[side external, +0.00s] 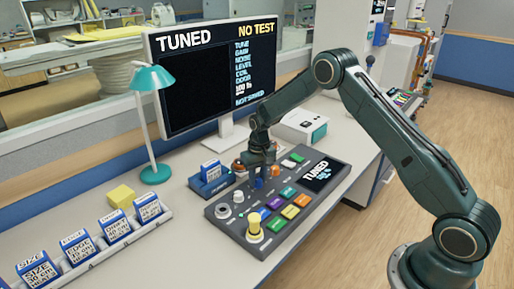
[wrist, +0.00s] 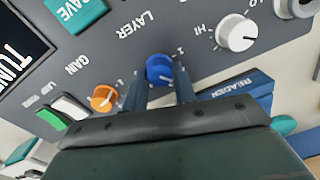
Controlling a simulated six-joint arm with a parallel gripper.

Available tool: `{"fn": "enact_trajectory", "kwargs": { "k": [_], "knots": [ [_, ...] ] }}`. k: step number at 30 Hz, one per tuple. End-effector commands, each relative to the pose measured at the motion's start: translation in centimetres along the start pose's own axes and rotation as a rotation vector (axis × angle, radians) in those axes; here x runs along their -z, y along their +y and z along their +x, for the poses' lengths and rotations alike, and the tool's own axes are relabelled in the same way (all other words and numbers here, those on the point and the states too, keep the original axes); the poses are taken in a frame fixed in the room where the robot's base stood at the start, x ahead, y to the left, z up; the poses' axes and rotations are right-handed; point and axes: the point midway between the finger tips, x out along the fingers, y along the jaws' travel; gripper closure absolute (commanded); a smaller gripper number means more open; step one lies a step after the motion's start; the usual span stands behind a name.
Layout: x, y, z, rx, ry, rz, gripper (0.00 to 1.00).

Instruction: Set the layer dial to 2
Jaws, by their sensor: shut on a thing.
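The layer dial (wrist: 159,68) is a blue knob on the grey control panel, under the printed word LAYER in the wrist view. My gripper (wrist: 158,82) has one finger on each side of the dial and is shut on it. Marks stand around the dial, but the fingers cover part of them and I cannot tell which number it points to. In the side view my gripper (side external: 262,180) reaches down to the back part of the panel (side external: 225,205) and mostly hides the dial.
An orange gain knob (wrist: 103,98) and a white knob (wrist: 237,33) flank the dial. The blue reader (wrist: 235,90) is close by. Coloured buttons (side external: 289,212) and a yellow knob (side external: 254,226) are on the panel. A monitor (side external: 205,80) reading TUNED, NO TEST stands behind.

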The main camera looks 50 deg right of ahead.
Motion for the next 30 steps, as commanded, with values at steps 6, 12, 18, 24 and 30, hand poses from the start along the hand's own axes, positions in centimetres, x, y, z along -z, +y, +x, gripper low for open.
{"fn": "enact_trajectory", "kwargs": {
  "k": [6,12,18,24,30],
  "knots": [
    [0.04,-0.02,-0.09,0.0,-0.004,-0.129,0.96],
    [0.04,-0.04,-0.09,0.0,-0.006,-0.187,0.96],
    [0.04,-0.04,-0.09,0.0,-0.007,-0.2,0.96],
    [0.04,-0.04,-0.1,0.0,-0.007,-0.199,0.96],
    [0.04,-0.04,-0.07,0.0,-0.007,-0.198,0.51]
  ]
}}
